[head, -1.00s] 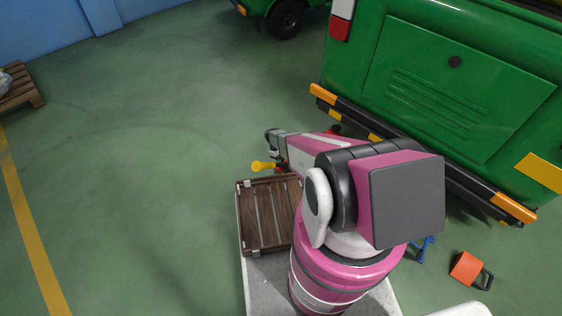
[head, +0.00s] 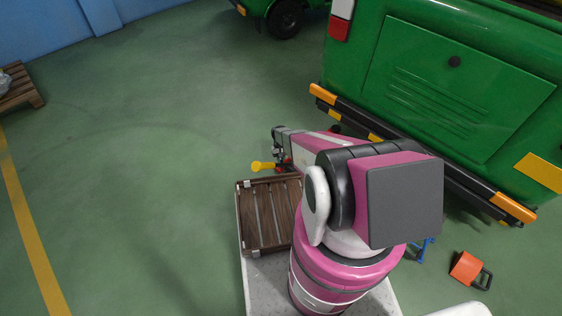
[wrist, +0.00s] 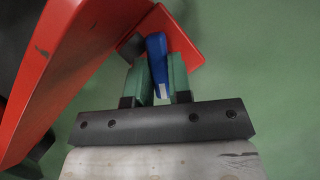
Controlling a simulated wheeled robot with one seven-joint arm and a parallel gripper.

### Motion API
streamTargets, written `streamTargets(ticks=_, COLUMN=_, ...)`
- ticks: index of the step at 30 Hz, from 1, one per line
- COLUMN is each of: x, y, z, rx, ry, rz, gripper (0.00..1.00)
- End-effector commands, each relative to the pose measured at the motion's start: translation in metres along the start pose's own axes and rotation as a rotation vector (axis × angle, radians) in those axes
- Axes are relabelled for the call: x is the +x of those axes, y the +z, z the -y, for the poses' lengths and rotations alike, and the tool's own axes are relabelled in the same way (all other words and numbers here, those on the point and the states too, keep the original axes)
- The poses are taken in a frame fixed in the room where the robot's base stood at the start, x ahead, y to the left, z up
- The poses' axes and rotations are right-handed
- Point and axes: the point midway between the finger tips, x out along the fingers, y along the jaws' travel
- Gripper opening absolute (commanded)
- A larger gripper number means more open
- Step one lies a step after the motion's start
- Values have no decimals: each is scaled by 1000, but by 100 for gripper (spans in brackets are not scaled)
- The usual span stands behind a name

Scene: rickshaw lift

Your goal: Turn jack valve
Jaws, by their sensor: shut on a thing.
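In the wrist view, my gripper (wrist: 158,82) has green finger pads on both sides of a narrow blue piece that looks like the jack valve (wrist: 156,48). The fingers are shut on it. Behind and above it is the red jack body (wrist: 62,62), with a long red side running down the left. In the head view, my arm hides most of the jack; a yellow-ended handle (head: 262,166) and small red parts show beside my wrist. The gripper's fingertips and the valve cannot be made out there.
A green vehicle (head: 450,80) with a black and orange bumper stands at the right. A wooden slatted rack (head: 262,220) lies just below the yellow handle.

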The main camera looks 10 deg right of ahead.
Motion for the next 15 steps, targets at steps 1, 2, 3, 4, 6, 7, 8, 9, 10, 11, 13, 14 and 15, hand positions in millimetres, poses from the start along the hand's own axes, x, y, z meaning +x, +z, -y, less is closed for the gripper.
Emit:
streamTargets(ticks=1, x=-1, y=0, z=-1, rx=41, ry=-18, rz=-1, gripper=0)
streamTargets(ticks=2, x=-1, y=0, z=-1, rx=65, ry=-27, rz=-1, gripper=0)
streamTargets(ticks=3, x=-1, y=0, z=-1, rx=98, ry=-42, rz=-1, gripper=0)
streamTargets(ticks=4, x=-1, y=0, z=-2, rx=123, ry=-52, rz=-1, gripper=0)
streamTargets(ticks=6, x=-1, y=0, z=-2, rx=177, ry=-74, rz=-1, gripper=0)
streamTargets(ticks=7, x=-1, y=0, z=-2, rx=199, ry=-83, rz=-1, gripper=0)
streamTargets(ticks=8, x=-1, y=0, z=-2, rx=220, ry=-92, rz=-1, gripper=0)
streamTargets(ticks=9, x=-1, y=0, z=-2, rx=247, ry=-103, rz=-1, gripper=0)
streamTargets(ticks=10, x=-1, y=0, z=-2, rx=267, ry=-111, rz=0, gripper=0)
streamTargets(ticks=11, x=-1, y=1, z=-2, rx=285, ry=-119, rz=-1, gripper=0)
streamTargets(ticks=13, x=-1, y=1, z=-2, rx=324, ry=-135, rz=-1, gripper=0)
streamTargets(ticks=14, x=-1, y=1, z=-2, rx=339, ry=-142, rz=-1, gripper=0)
streamTargets(ticks=15, x=-1, y=1, z=-2, rx=358, ry=-149, rz=-1, gripper=0)
